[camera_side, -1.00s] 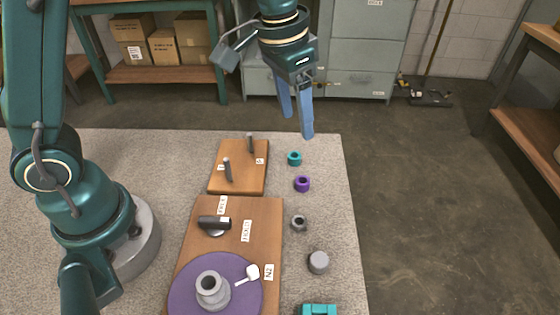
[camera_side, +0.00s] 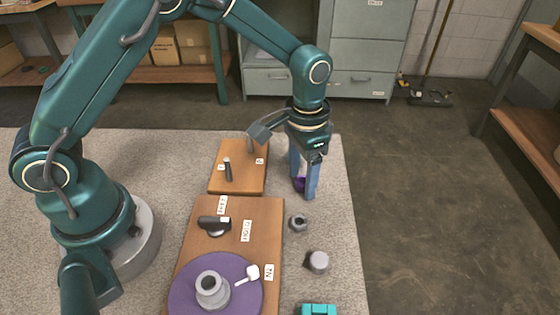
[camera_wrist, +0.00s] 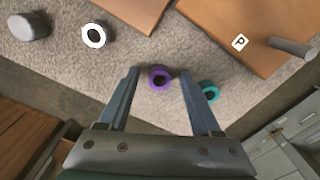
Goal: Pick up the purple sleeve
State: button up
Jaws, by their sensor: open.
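The purple sleeve (camera_wrist: 159,77) is a short ring standing on the speckled table with its hole facing up. In the wrist view it lies between the tips of my gripper (camera_wrist: 160,80), nearer the left-right middle than either finger. In the side view the purple sleeve (camera_side: 299,184) is partly hidden behind the blue fingers of my gripper (camera_side: 303,182), which point straight down around it. The fingers are apart. Whether they touch the sleeve or the table I cannot tell.
A teal sleeve (camera_wrist: 209,91) stands close beside the right finger. A grey ring (camera_side: 298,222), a grey cap (camera_side: 317,261) and a teal part (camera_side: 318,310) line the table's right side. A wooden board with pegs (camera_side: 240,180) and a larger board (camera_side: 262,212) lie left.

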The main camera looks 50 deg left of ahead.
grip_shut()
jog(key=shift+r, duration=0.1)
